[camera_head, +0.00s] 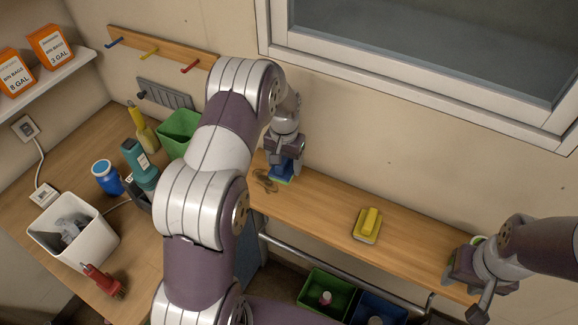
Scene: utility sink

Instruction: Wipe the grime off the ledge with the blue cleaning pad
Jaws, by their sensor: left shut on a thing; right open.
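The wooden ledge (318,209) runs along the wall under the window. My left gripper (284,163) is shut on the blue cleaning pad (281,177), of which only the lower part shows. The pad is low at the left part of the ledge; I cannot tell whether it touches the wood. Dark, squiggly grime (264,182) shows on the ledge just left of the pad. My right gripper (462,270) is open at the right end of the ledge, and its fingers are partly hidden.
A yellow scrubber (368,224) lies mid-ledge. A round greenish thing (479,239) is partly hidden by my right gripper. Green (326,293) and blue (378,309) bins stand below, past a metal rail (330,264). The left counter holds bottles, a green tub (178,131) and a white bin (88,251).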

